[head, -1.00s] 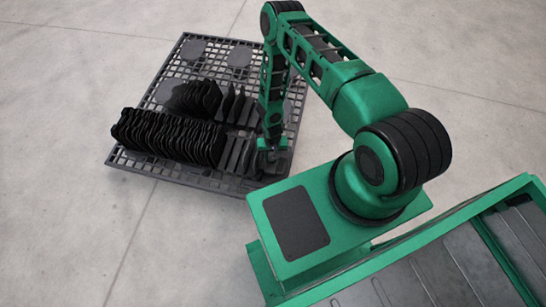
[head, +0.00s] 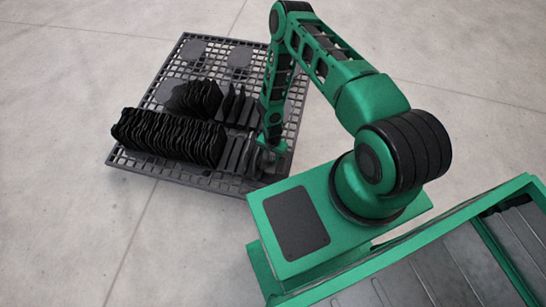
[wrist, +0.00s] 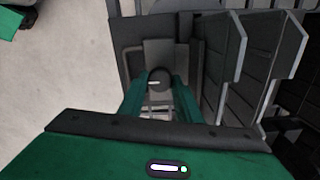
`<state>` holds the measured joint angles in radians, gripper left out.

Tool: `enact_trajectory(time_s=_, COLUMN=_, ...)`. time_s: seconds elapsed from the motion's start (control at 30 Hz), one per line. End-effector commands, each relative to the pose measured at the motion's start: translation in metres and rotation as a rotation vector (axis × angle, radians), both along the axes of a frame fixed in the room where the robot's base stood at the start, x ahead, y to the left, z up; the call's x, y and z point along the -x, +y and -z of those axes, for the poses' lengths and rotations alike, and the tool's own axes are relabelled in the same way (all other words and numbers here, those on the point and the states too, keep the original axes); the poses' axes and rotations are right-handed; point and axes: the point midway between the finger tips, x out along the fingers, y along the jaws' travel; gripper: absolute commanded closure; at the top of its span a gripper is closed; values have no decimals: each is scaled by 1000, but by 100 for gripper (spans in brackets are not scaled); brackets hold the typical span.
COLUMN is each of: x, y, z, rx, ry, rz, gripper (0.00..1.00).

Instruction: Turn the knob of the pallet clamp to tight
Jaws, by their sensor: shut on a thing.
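The mark lies roughly level across the picture. My gripper (wrist: 161,92) has its two green fingers on either side of the knob and is shut on it. In the head view my gripper (head: 268,149) is low at the near right part of the dark pallet (head: 140,164). The knob is hidden there by the arm.
Black plates (head: 168,136) stand in a dense row on the pallet, with a second group (head: 195,98) behind. In the wrist view, upright dark panels (wrist: 225,70) stand close to the right of the fingers. Bare concrete floor (head: 80,230) surrounds the pallet.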

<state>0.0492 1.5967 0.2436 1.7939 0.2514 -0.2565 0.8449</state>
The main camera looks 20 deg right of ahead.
Motion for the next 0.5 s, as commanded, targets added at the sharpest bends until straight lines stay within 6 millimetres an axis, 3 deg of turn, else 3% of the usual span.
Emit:
enact_trajectory(time_s=0.3, x=5, y=4, z=1, rx=-6, ry=10, rz=0, gripper=92)
enact_trajectory(time_s=0.33, x=5, y=4, z=1, rx=-6, ry=10, rz=0, gripper=65)
enact_trajectory(time_s=0.4, x=5, y=3, z=1, rx=-5, ry=9, rz=0, gripper=51)
enact_trajectory(time_s=0.5, x=3, y=2, z=0, rx=-4, ry=6, rz=0, gripper=51)
